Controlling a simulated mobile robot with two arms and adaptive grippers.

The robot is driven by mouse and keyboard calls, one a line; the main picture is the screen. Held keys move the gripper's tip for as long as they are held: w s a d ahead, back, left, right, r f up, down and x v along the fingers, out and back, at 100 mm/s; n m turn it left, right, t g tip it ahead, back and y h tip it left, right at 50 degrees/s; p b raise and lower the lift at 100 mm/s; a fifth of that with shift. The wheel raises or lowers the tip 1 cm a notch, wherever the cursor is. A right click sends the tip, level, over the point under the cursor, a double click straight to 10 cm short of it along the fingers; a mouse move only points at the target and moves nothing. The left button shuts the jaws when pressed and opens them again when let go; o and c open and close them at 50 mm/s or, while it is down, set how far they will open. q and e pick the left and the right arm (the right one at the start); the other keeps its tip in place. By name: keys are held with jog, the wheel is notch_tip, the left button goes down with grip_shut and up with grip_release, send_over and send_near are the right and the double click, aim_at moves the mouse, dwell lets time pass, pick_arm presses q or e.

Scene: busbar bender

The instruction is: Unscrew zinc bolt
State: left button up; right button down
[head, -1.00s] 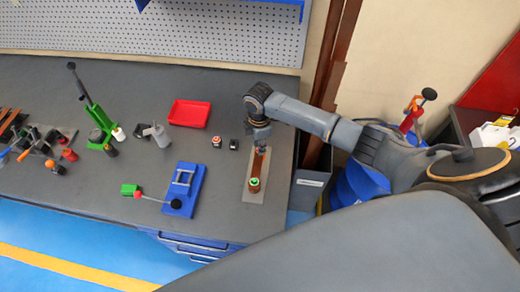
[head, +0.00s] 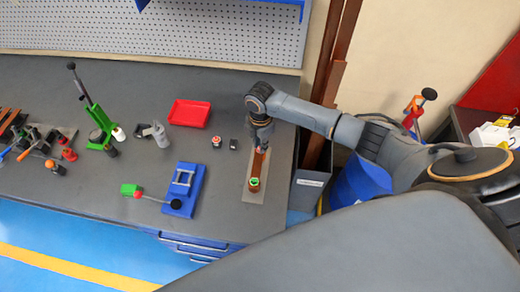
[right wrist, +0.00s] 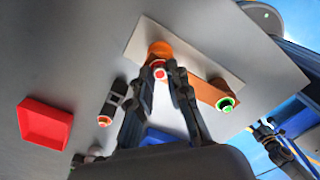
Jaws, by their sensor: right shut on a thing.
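A copper busbar (head: 256,167) lies on a light grey plate (head: 247,192) near the bench's right end. A bolt with a green ring (head: 254,183) stands at its near end; it also shows in the right wrist view (right wrist: 226,104). A red-ringed bolt (right wrist: 159,73) stands at the other end. My right gripper (head: 261,146) is over that far end, its fingers (right wrist: 161,76) shut on the red-ringed bolt. I cannot tell by colour which bolt is zinc. The fingers hide part of the bolt's side. My left gripper is not recognisable in either view.
A red tray (head: 189,113), a small red-topped part (head: 216,142) and a black part (head: 233,144) are to the left. A blue fixture (head: 184,189) with a lever stands nearer the front edge. A grey bin (head: 309,186) stands off the bench's right end.

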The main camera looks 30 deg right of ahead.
jog(key=shift+n, duration=1.1)
jog(key=shift+n, duration=1)
jog(key=n, duration=0.3)
jog(key=shift+n+b, duration=0.4)
jog(key=n, duration=0.3)
jog(key=shift+b, duration=0.35)
jog(key=shift+n, duration=1.3)
